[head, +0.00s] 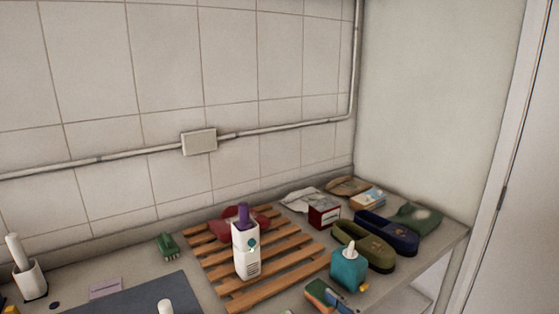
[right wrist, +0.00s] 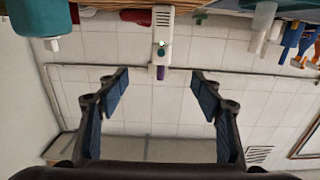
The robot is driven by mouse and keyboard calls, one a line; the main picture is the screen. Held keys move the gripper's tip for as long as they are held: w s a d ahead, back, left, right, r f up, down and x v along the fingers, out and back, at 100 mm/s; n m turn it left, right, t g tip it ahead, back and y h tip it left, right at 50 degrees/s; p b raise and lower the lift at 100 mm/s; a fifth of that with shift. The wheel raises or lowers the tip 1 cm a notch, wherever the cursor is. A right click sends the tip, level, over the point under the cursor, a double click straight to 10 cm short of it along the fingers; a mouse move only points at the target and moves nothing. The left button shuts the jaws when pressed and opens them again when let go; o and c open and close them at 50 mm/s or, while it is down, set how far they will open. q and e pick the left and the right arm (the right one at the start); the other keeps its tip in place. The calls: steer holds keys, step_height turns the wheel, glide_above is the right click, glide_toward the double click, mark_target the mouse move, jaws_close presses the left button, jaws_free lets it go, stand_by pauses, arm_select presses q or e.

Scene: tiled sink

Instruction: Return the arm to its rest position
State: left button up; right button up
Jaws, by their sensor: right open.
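My right gripper (right wrist: 160,92) shows in the right wrist view, its two dark fingers with blue pads wide apart and nothing between them. That view is upside down. Beyond the fingertips is a white bottle with a purple cap (right wrist: 162,38), apart from both fingers. In the head view the same bottle (head: 245,248) stands upright on a slatted wooden rack (head: 293,245). Neither gripper shows in the head view, and my left gripper is in no view.
A pipe with a junction box (head: 199,141) crosses the tiled wall.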

steer(key=s+d+f+m+g+h, duration=0.1)
steer(key=s+d+f+g+h, duration=0.2)
steer(key=f, duration=0.5)
steer(key=s+d+f+m+g+h, duration=0.2)
steer(key=s+d+f+h, duration=0.15)
steer(key=f, duration=0.55)
steer(key=s+d+f+m+g+h, duration=0.1)
steer(key=s+d+f+g, duration=0.2)
steer(key=s+f, duration=0.35)
steer(key=s+d+f+m+g+h, duration=0.1)
steer(key=s+d+f+g+h, duration=0.2)
steer(key=s, duration=0.6)
step_height(320, 180, down, 26)
steer(key=s+g+y, duration=0.1)
steer(key=s+g, duration=0.1)
steer(key=s+d+f, duration=0.1)
steer(key=s+f, duration=0.7)
steer(key=s+d+f+g, duration=0.1)
steer(key=s+d+f, duration=0.1)
steer(key=s+f, duration=0.6)
steer(key=shift+s+d+n, duration=0.3)
steer(key=shift+s+n, duration=0.1)
steer(key=shift+s, duration=0.25)
steer(key=shift+f, duration=0.1)
